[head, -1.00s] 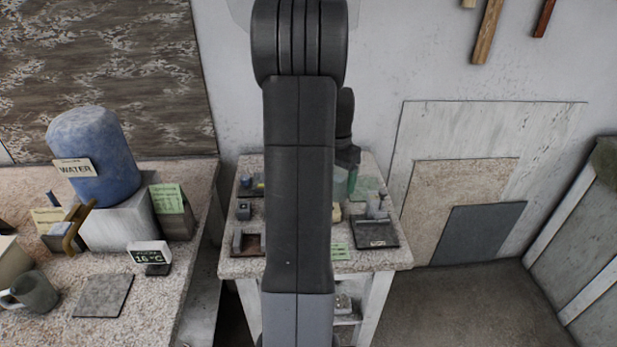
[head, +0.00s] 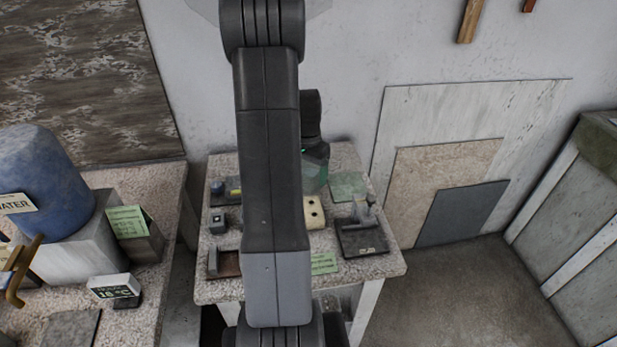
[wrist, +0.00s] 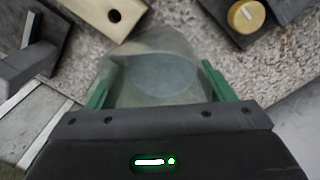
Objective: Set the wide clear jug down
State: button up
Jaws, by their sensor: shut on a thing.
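The wide clear jug (wrist: 150,78) is between the green fingers of my gripper (wrist: 160,70) in the wrist view. The fingers are shut on its sides. In the head view the jug (head: 314,178) is a pale greenish shape over the back of the small speckled table (head: 292,278), partly hidden by my arm. Speckled tabletop shows around the jug in the wrist view. I cannot tell whether its base touches the table.
A pale green square mat (head: 348,186) lies to the jug's right. A cream block with dark holes (head: 315,212) is in front. A dark-based device (head: 362,238) stands at front right. A blue water container (head: 40,180) stands on the left counter.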

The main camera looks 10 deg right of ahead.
jog(key=shift+f, duration=1.35)
jog(key=shift+f, duration=0.25)
jog(key=o, duration=1.2)
jog(key=shift+r, duration=0.1)
